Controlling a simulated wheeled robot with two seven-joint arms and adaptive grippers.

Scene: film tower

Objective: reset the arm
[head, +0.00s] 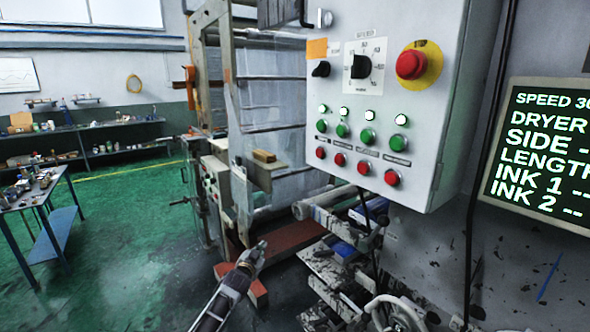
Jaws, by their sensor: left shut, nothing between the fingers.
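My left arm comes up from the bottom, left of centre. My right gripper does not show.
The control box carries a red stop button (410,64), a black dial (361,66) and rows of green and red buttons. A dark display (540,150) hangs at right. Rollers and frames stand behind; a cluttered table (30,195) is at left. Green floor (120,240) is open.

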